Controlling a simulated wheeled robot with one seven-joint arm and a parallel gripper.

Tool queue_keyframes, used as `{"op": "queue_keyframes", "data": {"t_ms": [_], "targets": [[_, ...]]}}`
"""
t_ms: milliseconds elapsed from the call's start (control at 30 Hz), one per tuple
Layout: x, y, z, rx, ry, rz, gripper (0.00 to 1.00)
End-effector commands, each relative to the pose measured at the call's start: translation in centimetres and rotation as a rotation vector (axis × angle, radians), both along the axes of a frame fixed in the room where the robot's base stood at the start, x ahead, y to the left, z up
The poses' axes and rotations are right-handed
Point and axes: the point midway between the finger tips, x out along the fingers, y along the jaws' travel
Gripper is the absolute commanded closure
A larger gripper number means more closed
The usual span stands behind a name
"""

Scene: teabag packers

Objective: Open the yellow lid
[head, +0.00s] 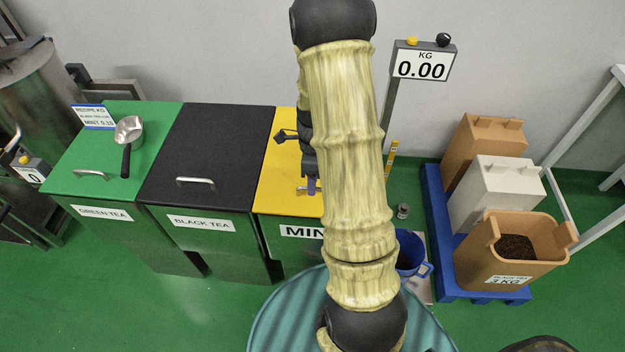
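The yellow lid (268,180) is down on the bin labelled as mint (272,238), and the right part of the lid is hidden behind my arm. A small part of its metal handle (301,188) shows near the lid's front edge. My gripper (311,186) points down over the yellow lid right at this handle, mostly covered by my own arm. I cannot tell whether the fingers are open or shut, or whether they touch the handle.
The black lid (222,145) and green lid (80,165) on the left are down. A metal scoop (129,130) lies on the green lid. A scale display (422,65), blue bucket (408,250) and blue pallet (438,215) with several containers stand right. Green floor is clear at front left.

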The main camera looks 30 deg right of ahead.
Motion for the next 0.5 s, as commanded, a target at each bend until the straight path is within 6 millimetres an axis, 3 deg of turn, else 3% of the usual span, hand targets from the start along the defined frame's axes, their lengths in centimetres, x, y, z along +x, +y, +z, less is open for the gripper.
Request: {"op": "queue_keyframes", "data": {"t_ms": [267, 400, 500], "targets": [[-0.02, 0.03, -0.11, 0.0, 0.0, 0.0, 0.7], [-0.02, 0.02, -0.09, 0.0, 0.0, 0.001, 0.97], [-0.02, 0.02, -0.09, 0.0, 0.0, 0.001, 1.0]]}}
